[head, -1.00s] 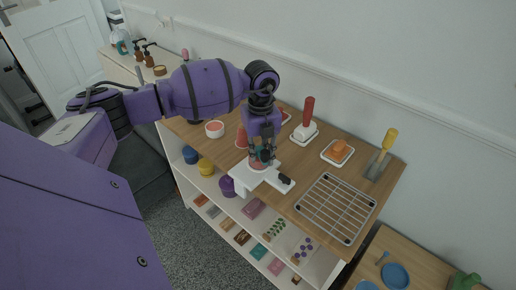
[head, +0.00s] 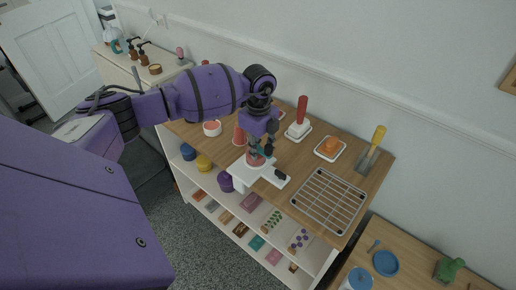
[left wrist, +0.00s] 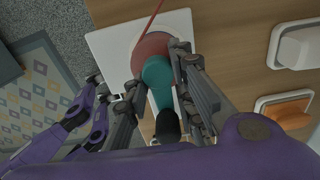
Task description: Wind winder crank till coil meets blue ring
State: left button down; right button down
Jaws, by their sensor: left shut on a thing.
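The winder has a white base (head: 270,176) at the front of the wooden top. Its round red coil (left wrist: 150,48) carries a teal crank arm (left wrist: 158,77) with a black grip (left wrist: 167,126). A red strand (left wrist: 151,18) runs from the coil to the top of the left wrist view. My left gripper (head: 262,145) is above the winder, its fingers on both sides of the crank, shut on it. The fingers also show in the left wrist view (left wrist: 165,98) and partly cover the grip. I cannot make out a blue ring. My right gripper is not in view.
A wire rack (head: 329,200) lies to the right. A red-handled white block (head: 299,124), an orange piece on a dish (head: 330,148) and a yellow-handled scraper (head: 373,151) stand behind. A pink-filled bowl (head: 212,128) is left.

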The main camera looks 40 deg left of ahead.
aim_at(259, 149)
pick_arm(q)
jog(key=shift+w+r, duration=0.1)
jog(key=c, duration=1.6)
grip_release()
notch_tip(259, 149, up, 12)
